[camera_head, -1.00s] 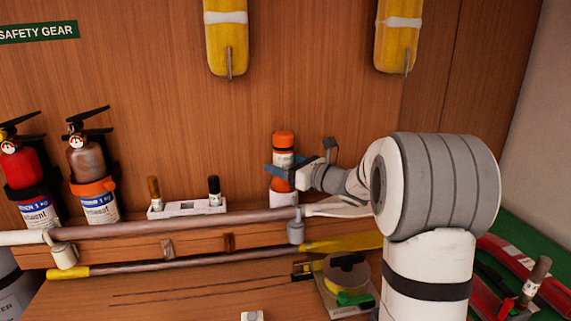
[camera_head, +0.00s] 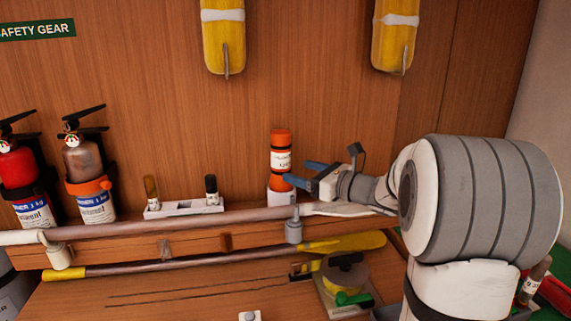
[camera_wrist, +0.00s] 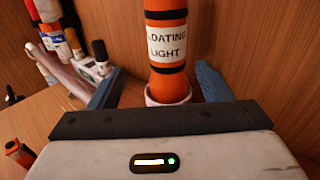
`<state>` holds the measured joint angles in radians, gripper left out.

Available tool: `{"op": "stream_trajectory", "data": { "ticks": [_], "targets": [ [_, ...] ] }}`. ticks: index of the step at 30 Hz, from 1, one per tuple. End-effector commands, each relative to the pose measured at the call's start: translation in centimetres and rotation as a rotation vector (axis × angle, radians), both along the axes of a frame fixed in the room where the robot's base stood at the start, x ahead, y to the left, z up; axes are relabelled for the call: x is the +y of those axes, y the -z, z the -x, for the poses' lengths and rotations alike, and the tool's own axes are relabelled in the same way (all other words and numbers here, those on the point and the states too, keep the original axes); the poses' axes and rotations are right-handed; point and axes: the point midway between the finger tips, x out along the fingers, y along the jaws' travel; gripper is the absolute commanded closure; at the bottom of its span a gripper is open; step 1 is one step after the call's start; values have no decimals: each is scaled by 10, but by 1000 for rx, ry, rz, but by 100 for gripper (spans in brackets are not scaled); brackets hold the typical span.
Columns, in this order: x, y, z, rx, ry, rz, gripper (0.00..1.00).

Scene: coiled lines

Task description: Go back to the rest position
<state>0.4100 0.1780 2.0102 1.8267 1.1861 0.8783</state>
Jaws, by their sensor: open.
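My gripper (camera_head: 303,174) is open and empty, with its blue fingers just to the right of the orange floating light (camera_head: 281,152). The light stands upright in a white cup-like holder (camera_head: 281,197) on the shelf against the wood wall. In the wrist view the light (camera_wrist: 166,45), with its white "FLOATING LIGHT" label, stands ahead, beyond the open fingers (camera_wrist: 158,88). The fingers look clear of it.
Two fire extinguishers (camera_head: 86,170) stand at the left. A white rack (camera_head: 184,208) holds two small markers. A long pole (camera_head: 180,224) runs along the shelf front below my gripper. A tape-like reel (camera_head: 345,278) lies on the bench. Yellow floats (camera_head: 224,35) hang above.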

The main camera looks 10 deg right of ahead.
Motion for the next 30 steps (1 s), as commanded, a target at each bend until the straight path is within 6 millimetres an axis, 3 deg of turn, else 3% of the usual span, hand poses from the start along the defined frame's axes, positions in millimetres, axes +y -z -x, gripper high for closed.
{"op": "stream_trajectory", "data": {
  "ticks": [5,9,13,17,21,25,30],
  "targets": [
    [54,21,46,-19,-178,291,28],
    [94,53,108,-80,-413,647,28],
    [108,84,166,-172,-649,973,28],
    [104,111,220,-295,-901,1285,28],
    [85,133,266,-450,-1183,1595,28],
    [63,143,292,-584,-1409,1816,28],
    [44,147,307,-690,-1590,1974,28]
  ]
}}
